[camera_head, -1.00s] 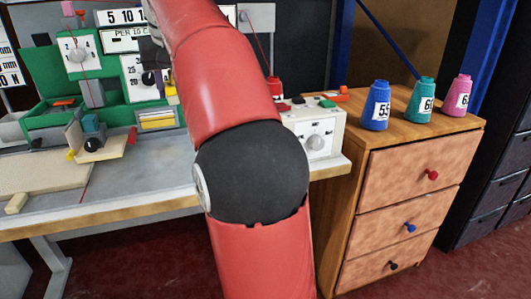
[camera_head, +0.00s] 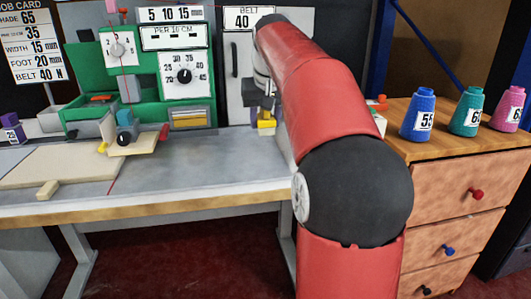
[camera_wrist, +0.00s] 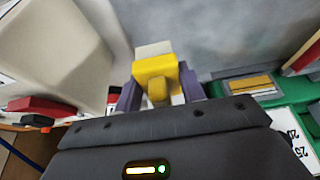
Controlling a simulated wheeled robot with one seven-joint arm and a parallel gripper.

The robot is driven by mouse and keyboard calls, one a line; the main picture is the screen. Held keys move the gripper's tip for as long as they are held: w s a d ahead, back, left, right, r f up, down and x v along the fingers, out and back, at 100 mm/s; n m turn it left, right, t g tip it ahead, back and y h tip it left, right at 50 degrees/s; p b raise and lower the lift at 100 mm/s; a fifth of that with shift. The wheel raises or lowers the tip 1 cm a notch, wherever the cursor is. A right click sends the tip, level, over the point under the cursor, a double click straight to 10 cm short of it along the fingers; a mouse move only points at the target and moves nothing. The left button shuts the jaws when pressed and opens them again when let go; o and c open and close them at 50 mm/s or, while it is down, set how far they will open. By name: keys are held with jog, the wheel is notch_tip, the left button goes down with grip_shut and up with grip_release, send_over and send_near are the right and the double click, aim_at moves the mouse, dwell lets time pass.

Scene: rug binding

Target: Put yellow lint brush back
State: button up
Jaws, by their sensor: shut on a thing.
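The yellow lint brush (camera_head: 266,122) is held at the end of my arm, above the back of the grey bench, to the right of the green machine. In the wrist view the brush (camera_wrist: 155,68) sits between the two purple-grey fingers, with a pale flat edge at its far end. My gripper (camera_head: 262,104) is shut on it; it also shows in the wrist view (camera_wrist: 158,88). I cannot tell how high above the bench the brush is. My arm hides part of the bench to its right.
The green machine (camera_head: 78,100) with dials stands at the back left. A wooden drawer cabinet (camera_head: 450,180) at the right bears blue (camera_head: 418,115), teal (camera_head: 467,112) and pink (camera_head: 506,110) spools. The middle of the bench (camera_head: 200,180) is clear. A white box (camera_wrist: 60,50) shows in the wrist view.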

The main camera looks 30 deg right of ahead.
aim_at(264, 156)
notch_tip(264, 156, down, 7)
jog(key=shift+f+b, duration=0.2)
jog(key=shift+b, duration=0.45)
jog(key=shift+f, duration=0.1)
jog(key=o, duration=0.9)
jog(key=shift+o, duration=0.2)
